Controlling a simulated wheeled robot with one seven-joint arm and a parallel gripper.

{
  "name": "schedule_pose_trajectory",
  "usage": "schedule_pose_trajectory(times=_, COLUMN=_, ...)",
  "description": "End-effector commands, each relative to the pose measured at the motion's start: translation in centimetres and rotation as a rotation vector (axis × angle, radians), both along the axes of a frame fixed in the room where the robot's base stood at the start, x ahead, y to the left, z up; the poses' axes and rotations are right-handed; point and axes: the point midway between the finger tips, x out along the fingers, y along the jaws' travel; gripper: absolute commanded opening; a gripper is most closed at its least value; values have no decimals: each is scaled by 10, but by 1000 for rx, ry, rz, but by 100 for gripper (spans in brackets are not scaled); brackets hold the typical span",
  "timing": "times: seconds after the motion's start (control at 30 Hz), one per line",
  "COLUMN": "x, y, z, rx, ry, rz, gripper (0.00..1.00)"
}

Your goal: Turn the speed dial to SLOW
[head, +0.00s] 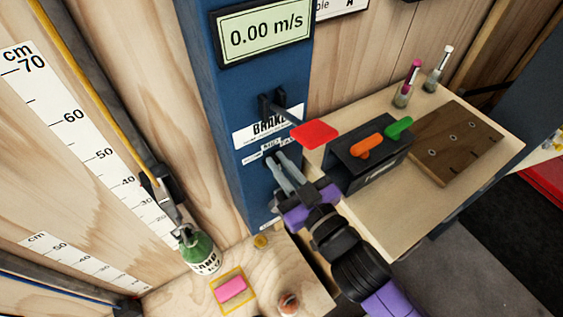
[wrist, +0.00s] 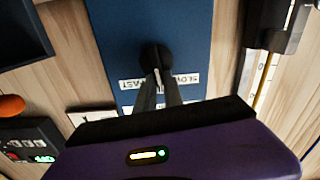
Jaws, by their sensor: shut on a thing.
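The speed dial (wrist: 155,58) is a dark round knob on the blue column (head: 235,130). In the head view it is mostly hidden by my gripper fingers. My gripper (head: 276,168) reaches the column from the lower right, its two grey fingers shut on the dial. In the wrist view my fingers (wrist: 158,82) meet the dial from below. White SLOW and FAST labels (wrist: 185,78) lie beside the dial, partly covered by the fingers. I cannot tell exactly which way the dial points.
A red-ended brake lever (head: 315,134) juts out just above my gripper. A display (head: 264,31) reads 0.00 m/s. A dark box with orange and green handles (head: 365,158) stands close right on a wooden table (head: 425,215).

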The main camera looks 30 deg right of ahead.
Motion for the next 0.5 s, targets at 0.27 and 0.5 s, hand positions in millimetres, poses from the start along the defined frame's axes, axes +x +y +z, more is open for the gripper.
schedule_pose_trajectory(times=0.27, x=0, y=6, z=0, rx=-225, ry=-1, rz=0, gripper=0)
schedule_pose_trajectory(times=0.5, x=0, y=10, z=-3, rx=-423, ry=-1, rz=0, gripper=0)
